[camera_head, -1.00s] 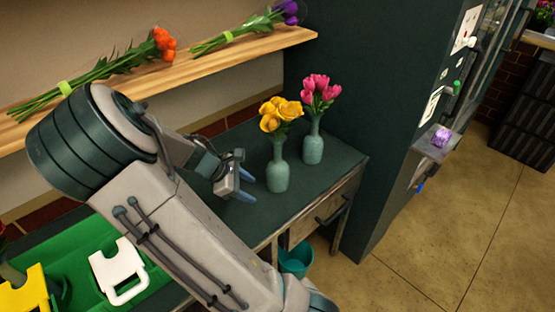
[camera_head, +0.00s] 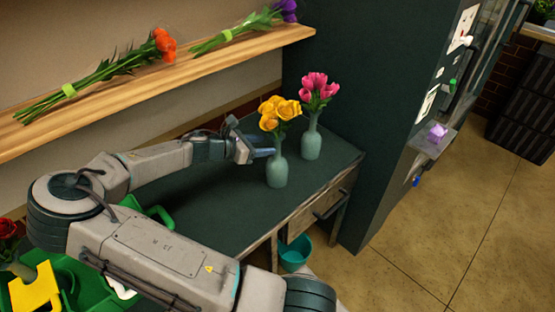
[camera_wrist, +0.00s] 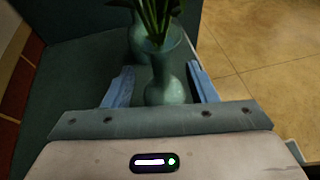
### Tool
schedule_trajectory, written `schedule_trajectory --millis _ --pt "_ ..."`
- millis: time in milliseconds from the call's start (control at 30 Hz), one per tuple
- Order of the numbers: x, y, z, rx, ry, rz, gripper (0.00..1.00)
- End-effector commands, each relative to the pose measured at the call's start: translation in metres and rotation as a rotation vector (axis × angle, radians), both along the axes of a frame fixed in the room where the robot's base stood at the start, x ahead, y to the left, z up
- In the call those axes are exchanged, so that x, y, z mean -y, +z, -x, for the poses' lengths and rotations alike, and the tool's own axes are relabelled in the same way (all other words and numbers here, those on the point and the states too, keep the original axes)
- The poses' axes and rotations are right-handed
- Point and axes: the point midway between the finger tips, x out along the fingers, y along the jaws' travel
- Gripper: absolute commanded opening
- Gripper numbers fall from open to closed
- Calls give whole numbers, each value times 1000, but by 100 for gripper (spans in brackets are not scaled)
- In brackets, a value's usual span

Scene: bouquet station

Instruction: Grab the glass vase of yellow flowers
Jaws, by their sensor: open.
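The glass vase of yellow flowers (camera_head: 277,171) stands upright on the dark green tabletop. Its yellow blooms (camera_head: 279,112) rise above the neck. My gripper (camera_head: 266,150) is open at the left side of this vase, at about the height of its neck. In the wrist view, the vase (camera_wrist: 169,82) stands between the two blue fingers of my gripper (camera_wrist: 163,88), with a gap visible on the left side. Whether a finger touches it cannot be told. Its flower heads are out of the wrist view.
A similar vase with pink flowers (camera_head: 312,138) stands close behind and right. A dark green cabinet wall (camera_head: 370,110) rises to the right. A wooden shelf (camera_head: 190,82) with wrapped bouquets runs above. A green tray (camera_head: 85,290) lies at lower left. A teal bucket (camera_head: 296,252) is below the table.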

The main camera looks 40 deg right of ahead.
Motion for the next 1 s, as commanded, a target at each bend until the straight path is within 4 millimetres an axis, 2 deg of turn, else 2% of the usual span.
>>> schedule_trajectory --millis 267,600,900,933,1000 --pt "17 -8 2 0 0 0 52" --pt "52 -29 6 0 -2 0 52" --pt "56 -32 6 2 1 -2 52" --pt "56 -32 6 2 1 -2 46" --pt "56 -32 6 2 1 -2 27"
